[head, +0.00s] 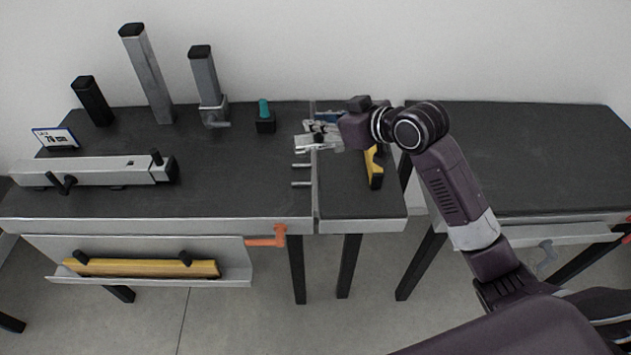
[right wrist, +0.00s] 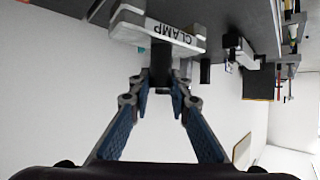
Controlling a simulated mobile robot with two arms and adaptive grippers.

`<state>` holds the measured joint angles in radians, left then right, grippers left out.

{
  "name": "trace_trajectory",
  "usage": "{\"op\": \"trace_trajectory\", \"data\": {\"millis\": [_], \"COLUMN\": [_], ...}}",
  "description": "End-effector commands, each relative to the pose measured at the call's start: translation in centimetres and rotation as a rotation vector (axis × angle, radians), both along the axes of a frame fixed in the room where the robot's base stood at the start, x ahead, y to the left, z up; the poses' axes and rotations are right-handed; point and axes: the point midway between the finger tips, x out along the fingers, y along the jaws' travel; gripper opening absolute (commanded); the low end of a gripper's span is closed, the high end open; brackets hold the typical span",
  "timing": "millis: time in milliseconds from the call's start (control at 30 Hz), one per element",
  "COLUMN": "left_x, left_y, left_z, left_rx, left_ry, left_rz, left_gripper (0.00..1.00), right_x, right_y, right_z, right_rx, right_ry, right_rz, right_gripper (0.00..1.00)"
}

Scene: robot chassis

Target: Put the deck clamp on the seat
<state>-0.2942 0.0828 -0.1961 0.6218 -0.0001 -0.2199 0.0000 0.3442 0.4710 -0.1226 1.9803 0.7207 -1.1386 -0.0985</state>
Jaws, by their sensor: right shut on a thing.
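The deck clamp (right wrist: 157,30) is a pale grey block with the word CLAMP on it and a dark stem. It shows upside down in the right wrist view. My right gripper (right wrist: 161,85) is shut on its dark stem. In the head view my right gripper (head: 326,135) is over the back of the narrow dark deck section, near the seam with the left table. The clamp is partly hidden there among the fingers, and I cannot tell whether it touches the deck. I cannot pick out the seat with certainty. My left gripper is not in view.
Metal pins (head: 301,183) stick out at the seam. A black block with a teal knob (head: 265,118) and several posts stand to the left. A long grey beam (head: 85,171) lies at left. The right table (head: 520,160) is clear.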

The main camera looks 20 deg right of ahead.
Motion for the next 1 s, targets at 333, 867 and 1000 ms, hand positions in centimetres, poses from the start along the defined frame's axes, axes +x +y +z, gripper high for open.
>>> {"op": "trace_trajectory", "data": {"millis": [333, 867, 1000], "left_x": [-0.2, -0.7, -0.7], "left_y": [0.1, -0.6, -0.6], "left_z": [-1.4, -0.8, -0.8], "left_rx": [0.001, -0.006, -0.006], "left_ry": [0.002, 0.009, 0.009], "left_rz": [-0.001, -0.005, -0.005], "left_gripper": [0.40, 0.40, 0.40], "right_x": [5.3, 5.4, 5.4], "right_y": [-0.6, -0.7, -0.7], "right_z": [4.0, -7.0, -9.8], "right_rx": [0.001, 0.002, 0.003], "right_ry": [-0.005, 0.005, 0.002], "right_rz": [-0.149, -0.159, -0.158], "right_gripper": [0.00, 0.00, 0.00]}}
